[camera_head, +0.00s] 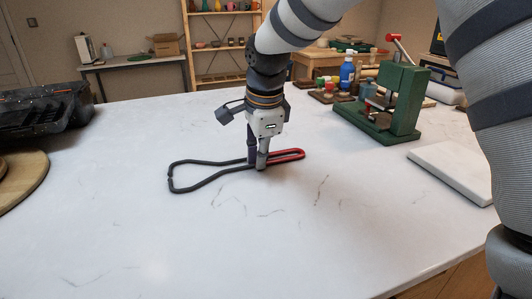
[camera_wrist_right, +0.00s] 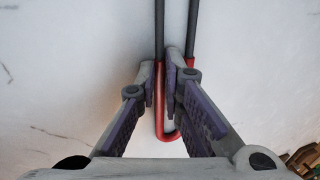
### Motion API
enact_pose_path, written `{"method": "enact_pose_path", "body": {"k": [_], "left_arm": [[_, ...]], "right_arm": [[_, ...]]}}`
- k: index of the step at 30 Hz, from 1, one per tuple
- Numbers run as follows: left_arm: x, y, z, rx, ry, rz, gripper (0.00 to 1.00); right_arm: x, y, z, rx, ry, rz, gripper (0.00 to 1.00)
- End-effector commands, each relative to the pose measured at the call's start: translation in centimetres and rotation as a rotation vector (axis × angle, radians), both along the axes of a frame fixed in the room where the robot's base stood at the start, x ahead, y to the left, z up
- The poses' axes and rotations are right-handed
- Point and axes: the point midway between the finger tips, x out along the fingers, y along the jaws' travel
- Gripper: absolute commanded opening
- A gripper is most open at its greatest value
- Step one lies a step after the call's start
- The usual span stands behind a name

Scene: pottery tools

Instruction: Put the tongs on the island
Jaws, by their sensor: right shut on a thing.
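The tongs (camera_head: 205,163) are dark grey with a red looped handle end (camera_head: 291,154). They lie on or just above the white marbled island top (camera_head: 130,240), with the dark jaws to the left in the head view. My right gripper (camera_head: 258,165) points down and is shut on one arm of the tongs near the red end. In the right wrist view the fingertips (camera_wrist_right: 161,82) pinch one red side, and the red loop (camera_wrist_right: 170,133) shows between the fingers. I cannot tell whether the tongs touch the surface. My left gripper is not in view.
A green press (camera_head: 393,105) stands at the right, with a white slab (camera_head: 455,168) in front of it. A black tray (camera_head: 40,110) and a round wooden board (camera_head: 22,172) are at the left edge. The front middle of the island is clear.

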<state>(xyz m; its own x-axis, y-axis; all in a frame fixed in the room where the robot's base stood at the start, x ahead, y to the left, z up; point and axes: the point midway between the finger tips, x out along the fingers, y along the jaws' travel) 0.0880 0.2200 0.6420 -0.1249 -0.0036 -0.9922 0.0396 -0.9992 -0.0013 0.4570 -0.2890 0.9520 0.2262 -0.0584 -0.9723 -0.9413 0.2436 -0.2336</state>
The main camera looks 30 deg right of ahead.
Motion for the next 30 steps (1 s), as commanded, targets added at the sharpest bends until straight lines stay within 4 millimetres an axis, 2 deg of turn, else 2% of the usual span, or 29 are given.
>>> {"method": "enact_pose_path", "body": {"k": [10, 11, 12, 20, 23, 30], "left_arm": [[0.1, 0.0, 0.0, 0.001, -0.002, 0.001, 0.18], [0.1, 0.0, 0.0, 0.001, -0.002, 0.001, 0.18], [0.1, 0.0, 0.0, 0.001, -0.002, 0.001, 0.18], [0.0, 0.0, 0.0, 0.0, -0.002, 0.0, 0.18], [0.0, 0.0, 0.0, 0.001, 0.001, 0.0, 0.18], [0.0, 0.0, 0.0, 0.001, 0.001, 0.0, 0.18]], "right_arm": [[0.0, 0.1, -0.2, -0.001, -0.003, 0.0, 0.0], [0.0, 0.1, -0.2, -0.001, -0.003, 0.0, 0.15], [0.0, 0.1, -0.2, -0.001, -0.003, 0.0, 0.17], [0.0, 0.1, -0.1, 0.0, -0.003, 0.0, 0.17], [-0.1, 0.1, 1.2, -0.002, -0.007, 0.001, 0.17], [-1.6, 0.5, 7.6, -0.004, -0.009, 0.001, 0.17]]}}
